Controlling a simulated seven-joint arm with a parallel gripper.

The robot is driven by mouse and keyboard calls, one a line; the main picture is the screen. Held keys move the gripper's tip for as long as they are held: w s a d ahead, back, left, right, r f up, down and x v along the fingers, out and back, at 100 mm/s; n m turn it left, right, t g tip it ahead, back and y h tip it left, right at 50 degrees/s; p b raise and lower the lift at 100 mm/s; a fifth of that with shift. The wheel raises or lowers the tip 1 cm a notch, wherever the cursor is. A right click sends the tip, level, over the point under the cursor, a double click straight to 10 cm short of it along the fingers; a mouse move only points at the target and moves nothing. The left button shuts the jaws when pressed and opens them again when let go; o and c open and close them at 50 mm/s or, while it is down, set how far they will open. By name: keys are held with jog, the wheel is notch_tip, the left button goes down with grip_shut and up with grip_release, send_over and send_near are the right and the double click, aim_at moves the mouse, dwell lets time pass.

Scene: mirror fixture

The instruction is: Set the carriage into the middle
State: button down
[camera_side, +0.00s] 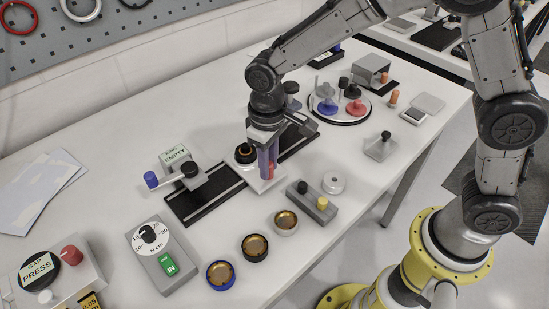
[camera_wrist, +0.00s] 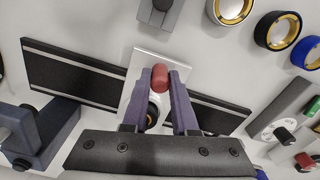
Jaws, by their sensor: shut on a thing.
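The carriage is a white plate (camera_side: 253,183) with a dark round holder (camera_side: 243,153) and a red knob (camera_side: 271,171). It sits across a black rail (camera_side: 208,200) with a pale stripe, with rail showing on both sides. In the wrist view the white plate (camera_wrist: 147,57) crosses the rail (camera_wrist: 72,76), and the red knob (camera_wrist: 160,78) stands between purple fingers. My gripper (camera_side: 268,168) is shut on the red knob from above. The fingers and gripper body hide part of the holder and plate.
A round tray (camera_side: 346,119) stands at the back right.

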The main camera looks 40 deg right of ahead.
jog(key=c, duration=0.7)
grip_release()
notch_tip(320, 180, up, 14)
jog(key=shift+f, duration=0.1)
